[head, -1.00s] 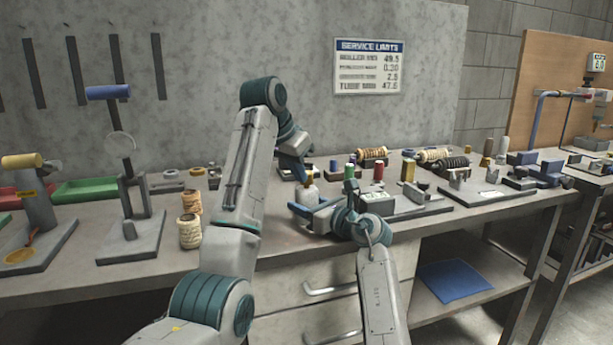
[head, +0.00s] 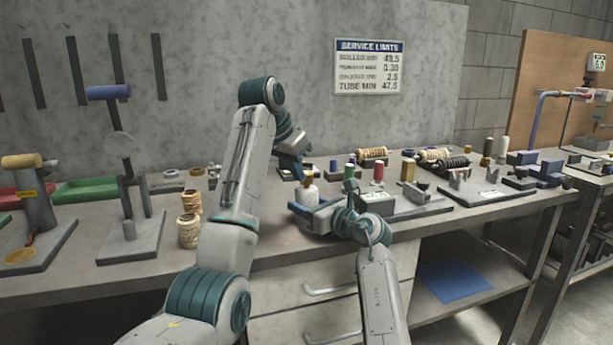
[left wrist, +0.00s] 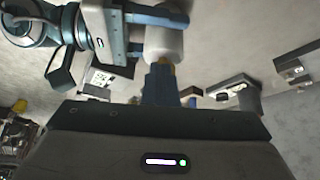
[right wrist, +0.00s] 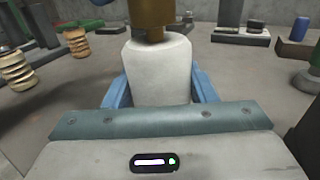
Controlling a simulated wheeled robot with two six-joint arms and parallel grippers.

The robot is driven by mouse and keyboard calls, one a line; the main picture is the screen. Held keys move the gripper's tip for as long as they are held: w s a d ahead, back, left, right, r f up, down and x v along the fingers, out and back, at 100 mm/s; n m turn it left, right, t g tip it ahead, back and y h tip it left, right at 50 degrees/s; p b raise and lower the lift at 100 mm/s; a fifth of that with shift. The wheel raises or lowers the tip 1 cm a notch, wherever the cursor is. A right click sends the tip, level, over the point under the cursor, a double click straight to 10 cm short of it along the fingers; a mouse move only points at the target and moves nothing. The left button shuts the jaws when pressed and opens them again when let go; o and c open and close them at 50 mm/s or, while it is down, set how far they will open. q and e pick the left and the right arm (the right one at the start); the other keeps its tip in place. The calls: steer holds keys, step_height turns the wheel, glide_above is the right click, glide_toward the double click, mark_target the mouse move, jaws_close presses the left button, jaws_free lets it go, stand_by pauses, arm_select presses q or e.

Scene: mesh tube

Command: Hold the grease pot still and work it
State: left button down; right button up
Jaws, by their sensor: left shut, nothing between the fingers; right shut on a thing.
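The grease pot (head: 307,197) is a small pale pot with a gold-brown top, standing upright near the bench's front. It is large in the right wrist view (right wrist: 158,65), its gold top (right wrist: 152,18) cut off by the upper edge. My right gripper (head: 302,211) is shut on the pot's body, a blue finger on each side. My left gripper (head: 303,174) is shut and empty, directly above the pot. In the left wrist view its closed fingertips (left wrist: 162,75) point at the pot's top (left wrist: 167,63); whether they touch it is unclear.
Behind and right stand a green-topped cylinder (head: 349,171), a red cylinder (head: 378,172) and a box with a pale green display (head: 377,197). A green tray (head: 88,190) lies farther left.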

arm_select(q)
steer(key=shift+w+a, duration=0.45)
steer(key=shift+a, duration=0.05)
steer(key=shift+w, duration=0.2)
steer(key=shift+a, duration=0.2)
step_height(320, 180, up, 6)
steer(key=shift+s+a, duration=0.2)
steer(key=shift+a, duration=0.05)
stand_by(0.6)
steer(key=shift+d, duration=0.1)
